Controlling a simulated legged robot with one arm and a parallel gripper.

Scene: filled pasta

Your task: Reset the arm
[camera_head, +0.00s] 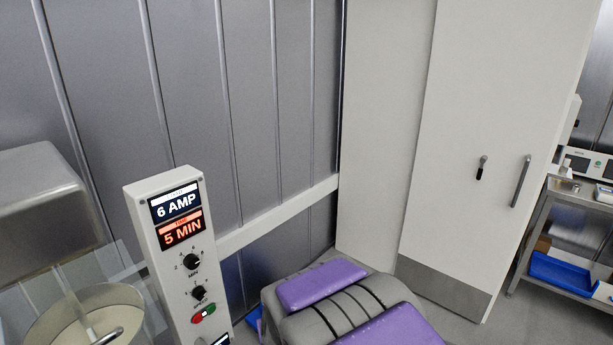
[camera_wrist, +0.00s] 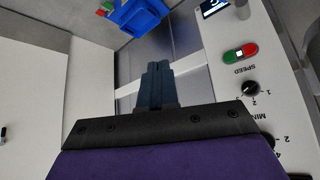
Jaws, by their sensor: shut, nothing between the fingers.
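My gripper (camera_wrist: 158,68) shows in the wrist view, its dark fingers together with nothing between them. Its dark mount and purple housing fill the bottom of that view. The fingers point toward a grey metal wall and touch nothing that I can see. In the head view, purple and grey parts of my own body show at the bottom centre; the fingertips cannot be made out there.
A white control panel (camera_head: 176,235) reading 6 AMP and 5 MIN stands left; the panel (camera_wrist: 268,110) is close on the right in the wrist view. A mixing bowl (camera_head: 85,318) is lower left. A white door (camera_head: 480,110) and metal cart (camera_head: 565,215) are right. A blue object (camera_wrist: 137,15) is ahead.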

